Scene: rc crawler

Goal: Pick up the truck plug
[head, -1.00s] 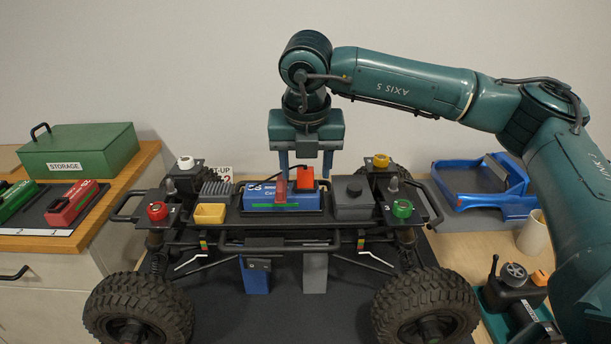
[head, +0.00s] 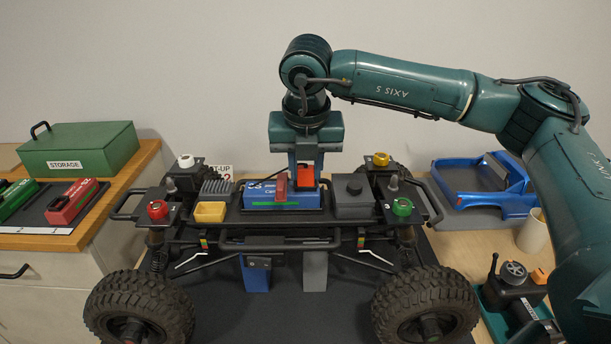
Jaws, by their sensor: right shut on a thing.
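The truck (head: 350,228) is a black crawler chassis on large tyres, with a blue battery pack (head: 268,200) in its middle. An orange-red plug (head: 306,178), which I take as the truck plug, stands at the right end of the pack, beside a darker red block (head: 281,188). My right gripper (head: 306,171) points straight down over it, its two blue fingers shut on the orange-red plug. The plug still sits low by the pack; the fingers hide part of its sides. My left gripper is not in view.
A green storage box (head: 80,148) and other packs (head: 72,202) stand on the left cabinet. A blue body shell (head: 485,187) and a transmitter (head: 515,290) lie at the right.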

